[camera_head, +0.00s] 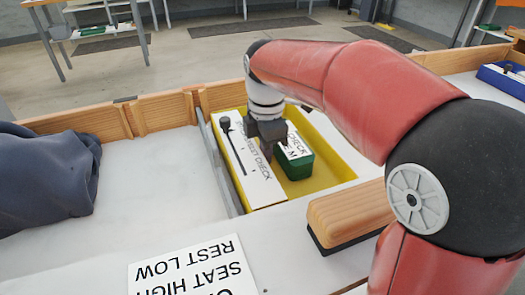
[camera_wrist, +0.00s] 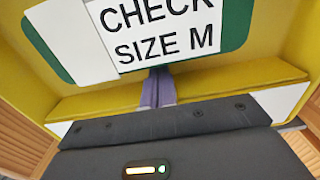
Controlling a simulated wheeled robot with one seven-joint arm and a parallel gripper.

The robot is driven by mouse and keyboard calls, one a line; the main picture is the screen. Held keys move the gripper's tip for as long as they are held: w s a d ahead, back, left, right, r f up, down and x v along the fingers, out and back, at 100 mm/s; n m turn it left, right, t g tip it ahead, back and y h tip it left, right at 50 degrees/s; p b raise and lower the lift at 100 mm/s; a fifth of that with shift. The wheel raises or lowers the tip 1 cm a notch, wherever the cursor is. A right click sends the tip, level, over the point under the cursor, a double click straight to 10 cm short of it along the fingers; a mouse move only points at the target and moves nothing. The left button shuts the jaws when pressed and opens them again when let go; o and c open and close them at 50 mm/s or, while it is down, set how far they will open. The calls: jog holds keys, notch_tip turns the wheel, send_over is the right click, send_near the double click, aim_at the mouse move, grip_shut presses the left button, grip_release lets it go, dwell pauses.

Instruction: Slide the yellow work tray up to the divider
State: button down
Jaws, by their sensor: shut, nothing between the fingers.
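The yellow work tray (camera_head: 330,150) stands on the white worktop in the head view, close beside a thin grey divider (camera_head: 221,172) on its left. I cannot tell whether they touch. Its yellow wall also fills much of the wrist view (camera_wrist: 270,75). A white lettered panel (camera_head: 252,182) with a black knobbed pin lies along the tray's left side. A green block (camera_head: 298,168) with a white "CHECK SIZE M" label is inside. My gripper (camera_head: 267,152) is over the tray between panel and block; its fingertips are shut and empty in the wrist view (camera_wrist: 157,88).
A wooden-backed brush (camera_head: 350,210) lies in front of the tray. Dark cloth (camera_head: 45,175) lies at far left, with clear white worktop between it and the divider. A wooden rim (camera_head: 165,112) runs along the back. A blue bin (camera_head: 505,78) is at right; a lettered card (camera_head: 195,268) is in front.

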notch_tip(320, 180, up, 8)
jog(key=shift+p, duration=0.45)
jog(key=shift+f, duration=0.15)
